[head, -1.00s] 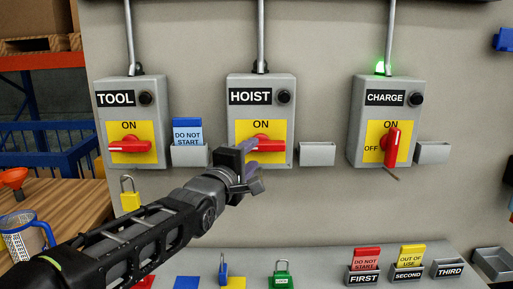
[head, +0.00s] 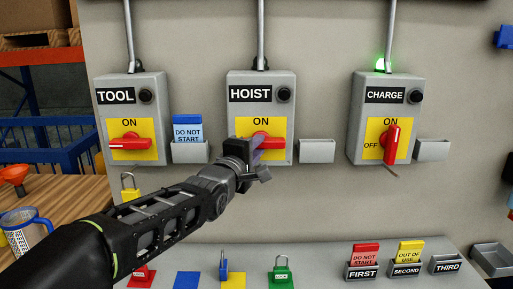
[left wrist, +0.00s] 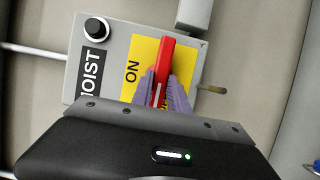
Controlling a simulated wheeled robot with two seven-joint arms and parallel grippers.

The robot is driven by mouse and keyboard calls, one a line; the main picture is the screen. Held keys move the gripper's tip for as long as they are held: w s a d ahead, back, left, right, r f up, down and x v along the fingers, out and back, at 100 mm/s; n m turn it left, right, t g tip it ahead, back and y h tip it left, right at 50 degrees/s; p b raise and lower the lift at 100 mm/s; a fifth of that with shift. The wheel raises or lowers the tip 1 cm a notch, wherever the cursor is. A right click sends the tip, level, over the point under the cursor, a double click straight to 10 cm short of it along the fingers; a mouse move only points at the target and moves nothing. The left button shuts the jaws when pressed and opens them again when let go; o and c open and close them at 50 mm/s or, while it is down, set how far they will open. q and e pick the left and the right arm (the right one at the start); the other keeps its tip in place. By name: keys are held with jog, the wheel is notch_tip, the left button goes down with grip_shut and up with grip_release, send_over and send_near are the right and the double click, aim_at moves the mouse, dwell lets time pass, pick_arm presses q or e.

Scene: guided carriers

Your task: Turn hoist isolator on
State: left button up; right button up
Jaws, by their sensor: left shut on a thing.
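The hoist isolator (head: 235,119) is a grey box labelled HOIST with a yellow plate marked ON at the top. Its red handle (head: 273,143) lies level, across the plate, not pointing at ON. My left gripper (head: 257,153) reaches it from the lower left and hides the handle's left part and the plate's lower part. In the left wrist view the two purple fingers (left wrist: 163,92) are shut on the red handle (left wrist: 165,58), one on each side. No lit lamp shows above the hoist box. My right gripper is not in view.
The TOOL isolator (head: 105,118), left, has a level handle. The CHARGE isolator (head: 358,120), right, has an upright handle and a lit green lamp (head: 383,65). A holder with a blue tag (head: 187,128) and an empty holder (head: 317,151) flank the hoist box. Padlocks stand on the shelf below.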

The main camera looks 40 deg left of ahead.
pick_arm(q)
grip_shut()
jog(key=shift+m, duration=0.5)
jog(key=m+g+y+b, duration=0.1)
jog(key=m+g, duration=0.1)
jog(key=m, duration=0.2)
jog(key=m+g+y+b, duration=0.1)
jog(key=m+g, duration=0.1)
jog(key=m, duration=0.2)
jog(key=d+r+m+g+y+b, duration=0.1)
jog(key=m+g, duration=0.1)
jog(key=m, duration=0.2)
jog(key=shift+w+g+b, duration=0.3)
jog(key=shift+w, duration=0.05)
jog(key=shift+m+y, duration=0.3)
dwell(0.4)
